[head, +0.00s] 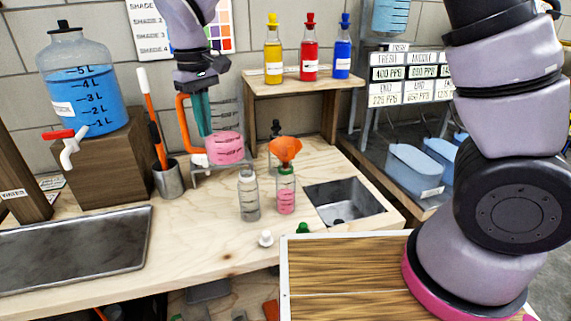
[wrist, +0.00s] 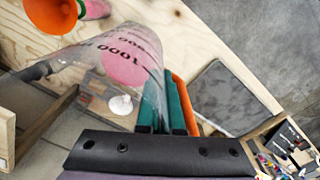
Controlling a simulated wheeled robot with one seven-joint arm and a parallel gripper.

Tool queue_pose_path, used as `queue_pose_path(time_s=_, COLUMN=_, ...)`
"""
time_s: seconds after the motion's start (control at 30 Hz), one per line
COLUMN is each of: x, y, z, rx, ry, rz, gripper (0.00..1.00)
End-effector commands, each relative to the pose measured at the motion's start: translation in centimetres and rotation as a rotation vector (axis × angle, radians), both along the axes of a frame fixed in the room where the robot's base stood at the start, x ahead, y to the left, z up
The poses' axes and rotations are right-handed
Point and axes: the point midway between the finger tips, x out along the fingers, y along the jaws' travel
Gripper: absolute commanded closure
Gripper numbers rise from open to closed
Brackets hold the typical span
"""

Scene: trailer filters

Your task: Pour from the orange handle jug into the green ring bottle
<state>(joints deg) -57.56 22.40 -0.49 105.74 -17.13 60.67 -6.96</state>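The orange handle jug (head: 226,148) is clear, holds pink liquid and looks about upright in the head view, above a low rack. My gripper (head: 204,130) points down at its orange handle (head: 184,122). Its teal fingers (wrist: 174,102) are close together and appear shut on the handle; the exact contact is partly hidden. The green ring bottle (head: 286,194) stands on the bench, right of and nearer than the jug, with some pink liquid inside and an orange funnel (head: 285,149) in its neck. The funnel also shows at the wrist view's top left (wrist: 48,12).
A clear bottle (head: 248,196) stands left of the green ring bottle. A white cap (head: 265,238) and green cap (head: 302,229) lie in front. A sink (head: 345,198) is right; a wooden shelf (head: 290,84) with coloured bottles is behind. A metal tray (head: 75,248) lies left.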

Motion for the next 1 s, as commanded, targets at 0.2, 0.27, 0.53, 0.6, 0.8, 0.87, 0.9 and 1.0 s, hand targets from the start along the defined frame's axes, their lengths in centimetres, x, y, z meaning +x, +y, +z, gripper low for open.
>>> queue_pose_path(time_s=0.2, x=-2.4, y=-1.5, z=-4.3, rx=-0.002, ry=0.003, rz=0.135, gripper=1.0)
queue_pose_path(time_s=0.27, x=-3.0, y=-1.9, z=-5.3, rx=0.0, ry=0.001, rz=0.172, gripper=1.0)
queue_pose_path(time_s=0.53, x=-4.0, y=-2.9, z=-7.1, rx=0.005, ry=-0.005, rz=0.239, gripper=1.0)
queue_pose_path(time_s=0.6, x=-3.9, y=-2.9, z=-7.1, rx=0.005, ry=-0.005, rz=0.239, gripper=1.0)
queue_pose_path(time_s=0.8, x=-3.9, y=-2.9, z=-7.0, rx=0.011, ry=0.0, rz=0.236, gripper=1.0)
queue_pose_path(time_s=0.87, x=-3.8, y=-3.0, z=-7.0, rx=0.02, ry=0.007, rz=0.233, gripper=1.0)
queue_pose_path(time_s=0.9, x=-3.8, y=-3.1, z=-6.9, rx=0.029, ry=0.011, rz=0.234, gripper=1.0)
queue_pose_path(time_s=1.0, x=-3.7, y=-3.2, z=-6.6, rx=0.057, ry=0.029, rz=0.232, gripper=1.0)
